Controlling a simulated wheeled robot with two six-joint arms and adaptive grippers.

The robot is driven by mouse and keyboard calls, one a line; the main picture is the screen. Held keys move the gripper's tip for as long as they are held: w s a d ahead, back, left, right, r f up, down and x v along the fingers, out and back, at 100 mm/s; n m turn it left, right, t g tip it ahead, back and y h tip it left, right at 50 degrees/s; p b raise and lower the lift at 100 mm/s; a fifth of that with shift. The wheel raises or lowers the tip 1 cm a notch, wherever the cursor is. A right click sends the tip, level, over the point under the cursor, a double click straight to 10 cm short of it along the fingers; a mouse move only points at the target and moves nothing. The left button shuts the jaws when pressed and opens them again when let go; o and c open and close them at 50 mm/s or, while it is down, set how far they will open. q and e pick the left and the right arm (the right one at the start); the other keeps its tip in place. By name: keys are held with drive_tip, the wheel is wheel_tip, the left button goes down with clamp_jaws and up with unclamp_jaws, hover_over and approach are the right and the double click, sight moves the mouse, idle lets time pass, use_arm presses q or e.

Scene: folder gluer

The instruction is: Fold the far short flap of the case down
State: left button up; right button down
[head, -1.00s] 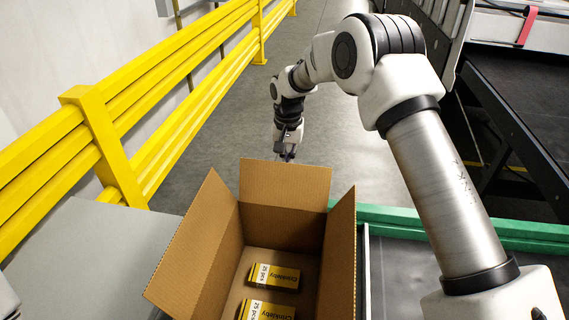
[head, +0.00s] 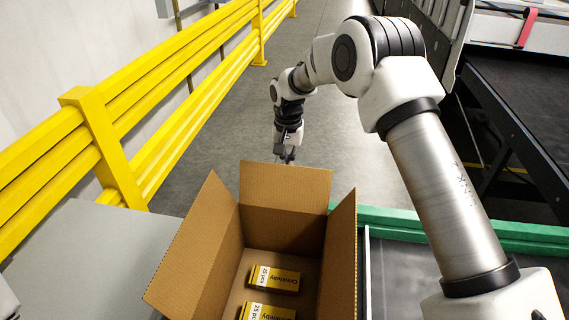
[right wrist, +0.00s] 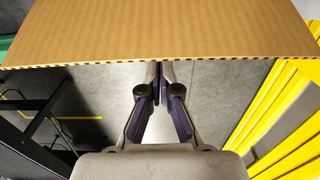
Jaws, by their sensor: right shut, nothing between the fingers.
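The open cardboard case (head: 285,230) stands in the lower middle of the head view. Its far short flap (head: 286,186) stands up, leaning slightly outward, and its side flaps flare up and out. The flap's brown face also fills the top of the right wrist view (right wrist: 165,30). My right gripper (head: 287,158) is just beyond the far flap's top edge. In the right wrist view its fingertips are together, empty, at the flap's lower edge in the picture; I cannot tell whether they touch it. My left gripper is not in view.
Yellow cartons (head: 275,279) lie inside the case. A yellow guard rail (head: 105,145) runs along the left. A grey surface (head: 85,260) is left of the case. A green beam (head: 450,226) and dark conveyor are on the right. Open floor lies beyond the case.

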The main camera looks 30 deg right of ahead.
drive_tip(key=shift+s+a, duration=0.1)
drive_tip(key=shift+s, duration=0.05)
hover_over(283, 200)
idle(0.5)
